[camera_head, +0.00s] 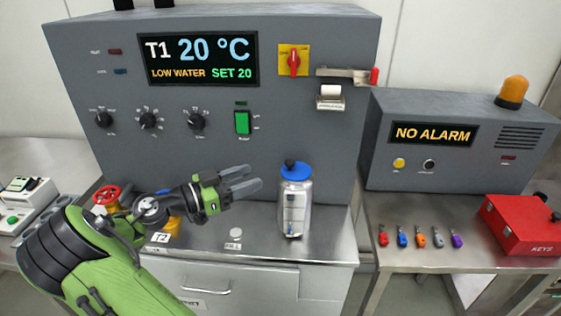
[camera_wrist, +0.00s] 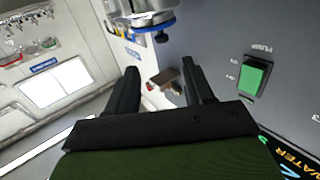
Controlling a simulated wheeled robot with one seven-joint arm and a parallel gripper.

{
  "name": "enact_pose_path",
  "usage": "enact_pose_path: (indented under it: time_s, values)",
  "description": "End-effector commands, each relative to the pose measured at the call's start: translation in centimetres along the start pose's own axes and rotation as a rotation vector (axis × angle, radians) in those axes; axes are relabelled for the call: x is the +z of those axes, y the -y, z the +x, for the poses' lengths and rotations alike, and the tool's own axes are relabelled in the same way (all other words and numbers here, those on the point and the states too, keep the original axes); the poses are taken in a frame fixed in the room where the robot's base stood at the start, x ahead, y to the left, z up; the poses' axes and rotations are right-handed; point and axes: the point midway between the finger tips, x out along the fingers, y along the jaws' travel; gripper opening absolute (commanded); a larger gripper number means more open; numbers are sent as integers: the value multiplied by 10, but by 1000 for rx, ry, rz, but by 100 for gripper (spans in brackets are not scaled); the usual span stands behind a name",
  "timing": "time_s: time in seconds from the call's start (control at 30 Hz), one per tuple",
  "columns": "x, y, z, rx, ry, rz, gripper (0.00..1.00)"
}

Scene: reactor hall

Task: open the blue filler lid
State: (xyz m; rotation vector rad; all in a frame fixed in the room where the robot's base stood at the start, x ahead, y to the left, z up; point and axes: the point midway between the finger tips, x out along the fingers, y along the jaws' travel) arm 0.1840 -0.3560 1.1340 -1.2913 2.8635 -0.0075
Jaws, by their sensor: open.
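The blue filler lid (camera_head: 296,171) sits flat on top of a silver cylindrical vessel (camera_head: 294,208), with a black knob on it. The lid looks closed. The vessel stands on the steel bench in front of the grey panel. My gripper (camera_head: 247,178) is open and empty, to the left of the lid at about its height, with its fingers pointing right towards it and a gap between. In the wrist view the blue lid (camera_wrist: 153,26) and its knob show upside down at the top, beyond the fingertips (camera_wrist: 160,77).
The grey panel (camera_head: 215,100) rises behind the bench, with knobs, a green pump switch (camera_head: 243,122) and a red-yellow switch (camera_head: 293,61). A lever with a red tip (camera_head: 348,74) juts out above the vessel. A red valve wheel (camera_head: 106,194) stands behind my arm.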

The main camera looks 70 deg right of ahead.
Motion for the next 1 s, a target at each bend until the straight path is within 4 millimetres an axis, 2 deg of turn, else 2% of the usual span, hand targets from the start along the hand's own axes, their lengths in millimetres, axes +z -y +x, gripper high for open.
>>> enact_pose_path:
  time_s: [0.03,0.3,0.5,0.63,0.83,1.0]
  values:
    - [1,-1,14,7,1,-1,52]
    - [1,-1,82,4,2,0,52]
    - [1,0,116,2,2,-1,52]
    - [1,0,123,-1,2,-1,52]
    - [1,0,124,-2,2,-1,52]
    - [1,0,123,-1,2,-2,27]
